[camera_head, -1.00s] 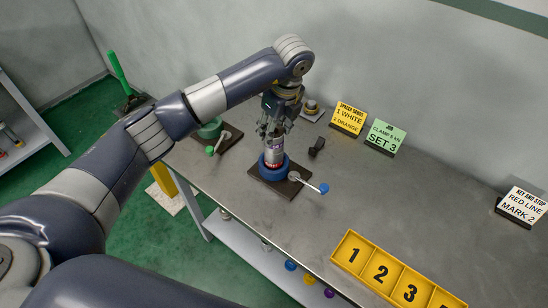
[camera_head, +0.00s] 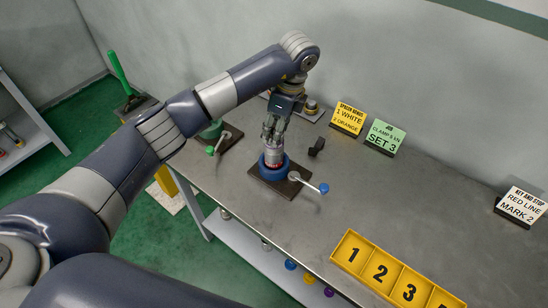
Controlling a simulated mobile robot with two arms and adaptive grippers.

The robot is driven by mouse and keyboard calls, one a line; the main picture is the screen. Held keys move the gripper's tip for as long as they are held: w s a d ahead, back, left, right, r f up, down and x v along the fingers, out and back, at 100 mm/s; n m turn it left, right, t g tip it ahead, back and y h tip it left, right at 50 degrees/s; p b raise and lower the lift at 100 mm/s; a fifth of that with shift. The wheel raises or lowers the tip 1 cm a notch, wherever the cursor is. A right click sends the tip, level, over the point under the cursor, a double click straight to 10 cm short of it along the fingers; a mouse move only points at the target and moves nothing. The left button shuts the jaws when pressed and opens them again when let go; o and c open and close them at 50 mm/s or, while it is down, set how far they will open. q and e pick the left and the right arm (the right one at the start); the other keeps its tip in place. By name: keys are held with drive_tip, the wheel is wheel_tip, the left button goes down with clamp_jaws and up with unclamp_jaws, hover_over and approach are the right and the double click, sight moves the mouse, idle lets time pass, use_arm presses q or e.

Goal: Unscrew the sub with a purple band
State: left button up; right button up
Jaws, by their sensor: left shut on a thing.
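A sub (camera_head: 273,157), a short metallic cylinder with a red edge low down, stands upright in the blue vise (camera_head: 264,172). Its band colour is too small to make out clearly. The blue vise sits on a dark base plate on the bench and has a lever with a blue knob (camera_head: 323,188) to its right. My left gripper (camera_head: 274,139) comes down from above and is shut on the sub; its fingers cover the upper part. My right gripper is not in view.
A black block (camera_head: 316,147) lies right of the gripper. Signs (camera_head: 385,138) stand along the wall. A yellow numbered tray (camera_head: 387,274) lies at the front right. The bench's middle right is clear.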

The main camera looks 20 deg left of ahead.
use_arm(q)
drive_tip(key=n, duration=0.2)
drive_tip(key=shift+n+g+p, duration=0.3)
drive_tip(key=shift+n+p, duration=0.1)
drive_tip(key=shift+n, duration=1)
drive_tip(key=n+g+p, duration=0.1)
drive_tip(key=n, duration=0.2)
drive_tip(key=shift+w+r+p, duration=0.1)
drive_tip(key=shift+p, duration=0.3)
drive_tip(key=shift+n+h, duration=0.3)
drive_tip(key=shift+n, duration=0.5)
drive_tip(key=o, duration=1)
